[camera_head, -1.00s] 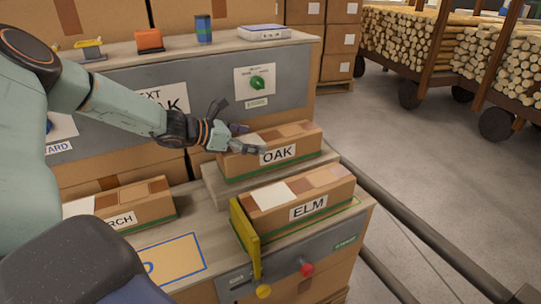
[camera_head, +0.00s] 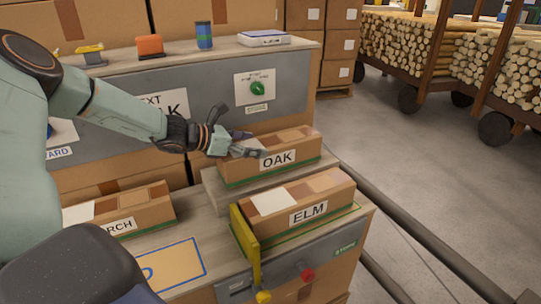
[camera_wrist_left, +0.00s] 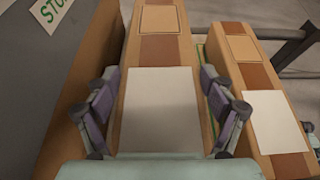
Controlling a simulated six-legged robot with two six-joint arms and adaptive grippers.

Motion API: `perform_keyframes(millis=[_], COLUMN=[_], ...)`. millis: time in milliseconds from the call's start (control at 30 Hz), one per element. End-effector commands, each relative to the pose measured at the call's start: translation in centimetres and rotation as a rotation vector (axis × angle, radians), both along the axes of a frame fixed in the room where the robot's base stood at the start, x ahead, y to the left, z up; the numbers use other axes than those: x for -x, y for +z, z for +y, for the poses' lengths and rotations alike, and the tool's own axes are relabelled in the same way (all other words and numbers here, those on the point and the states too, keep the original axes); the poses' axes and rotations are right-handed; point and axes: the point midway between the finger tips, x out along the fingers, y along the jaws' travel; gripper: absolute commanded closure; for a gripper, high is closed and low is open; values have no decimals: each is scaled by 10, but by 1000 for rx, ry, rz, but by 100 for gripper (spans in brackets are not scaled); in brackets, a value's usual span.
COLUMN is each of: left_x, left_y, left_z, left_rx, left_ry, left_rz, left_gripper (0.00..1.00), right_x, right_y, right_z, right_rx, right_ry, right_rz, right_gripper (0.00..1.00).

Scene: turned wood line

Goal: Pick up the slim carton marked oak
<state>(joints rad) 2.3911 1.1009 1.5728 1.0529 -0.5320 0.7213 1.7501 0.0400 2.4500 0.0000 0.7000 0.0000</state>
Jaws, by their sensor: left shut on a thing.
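The slim carton marked OAK (camera_head: 277,159) sits on a raised wooden step at the back of the bench, below the grey panel. It also shows in the left wrist view (camera_wrist_left: 158,50), running away between my fingers, with a pale patch on its near top. My left gripper (camera_head: 242,147) is at the carton's left end, with one finger along each long side, shut on it. The far finger is partly hidden behind the carton in the head view. My right gripper is not in view.
A carton marked ELM (camera_head: 308,212) stands close in front, beside a yellow upright plate (camera_head: 244,243). A partly hidden carton ending in "RCH" (camera_head: 150,208) lies at the left. Open floor is at the right.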

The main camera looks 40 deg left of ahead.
Motion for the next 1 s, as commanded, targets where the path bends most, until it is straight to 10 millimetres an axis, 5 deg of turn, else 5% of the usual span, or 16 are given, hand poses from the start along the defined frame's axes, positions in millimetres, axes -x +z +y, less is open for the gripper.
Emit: perform_keyframes(millis=[200,567,1000], left_x=[-1,-1,-1], left_y=[2,10,85], left_z=[0,0,0], left_rx=[0,1,1], left_ry=[-1,0,-2], left_rz=[-4,-4,-5], left_gripper=[81,81,81], right_x=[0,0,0], right_y=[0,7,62], right_z=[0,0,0], right_rx=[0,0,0], right_ry=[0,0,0], right_rz=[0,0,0], right_gripper=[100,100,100])
